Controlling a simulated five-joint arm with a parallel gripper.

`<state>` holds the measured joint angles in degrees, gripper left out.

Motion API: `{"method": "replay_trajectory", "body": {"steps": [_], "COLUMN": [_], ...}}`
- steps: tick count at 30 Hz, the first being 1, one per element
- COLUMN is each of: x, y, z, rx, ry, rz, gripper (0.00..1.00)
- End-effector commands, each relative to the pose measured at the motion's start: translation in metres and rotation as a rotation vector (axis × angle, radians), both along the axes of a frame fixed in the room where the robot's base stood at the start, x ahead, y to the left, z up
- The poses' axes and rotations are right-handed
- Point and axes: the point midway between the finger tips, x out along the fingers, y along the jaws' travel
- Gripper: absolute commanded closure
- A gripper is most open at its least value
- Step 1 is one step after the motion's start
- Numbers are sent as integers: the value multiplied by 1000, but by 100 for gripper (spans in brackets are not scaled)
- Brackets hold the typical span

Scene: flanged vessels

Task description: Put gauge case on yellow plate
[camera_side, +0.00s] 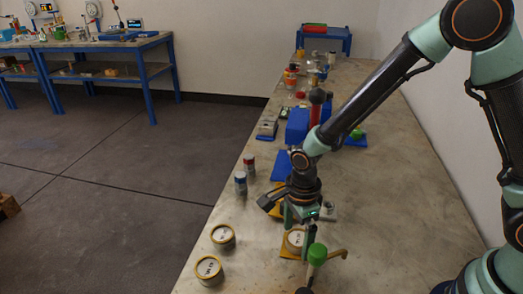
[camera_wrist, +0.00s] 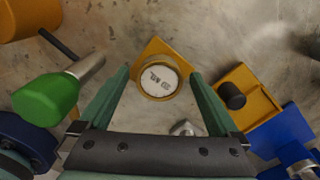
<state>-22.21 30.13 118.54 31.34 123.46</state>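A round gauge case with a tan rim and a white, marked face (camera_side: 295,239) sits on a small yellow plate (camera_side: 284,249) near the front of the bench. In the wrist view the case (camera_wrist: 158,79) lies face up on the plate, whose corner (camera_wrist: 152,46) shows beyond it. My gripper (camera_side: 298,232) points down over the case. In the wrist view its two green fingers (camera_wrist: 160,76) are spread either side of the case, with a gap on both sides. Two similar round cases (camera_side: 223,236) (camera_side: 209,270) stand on the bench to the left.
A yellow tray with a dark knob (camera_wrist: 262,105) and a blue piece (camera_wrist: 291,133) lie to the right. Two small jars (camera_side: 240,183) (camera_side: 250,163) stand farther back.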

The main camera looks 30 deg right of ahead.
Motion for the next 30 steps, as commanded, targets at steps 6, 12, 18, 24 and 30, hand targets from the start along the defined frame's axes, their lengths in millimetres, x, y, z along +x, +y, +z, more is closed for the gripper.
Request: {"method": "replay_trajectory", "body": {"steps": [6,12,18,24,30], "x": [0,1,1,1,1], "y": [0,0,0,1,0], "z": [0,7,37,78,110], "rx": [0,1,3,3,2], "ry": [0,-3,-7,-7,-5], "rz": [0,0,0,0,0], "gripper": [2,2,2,2,2]}}
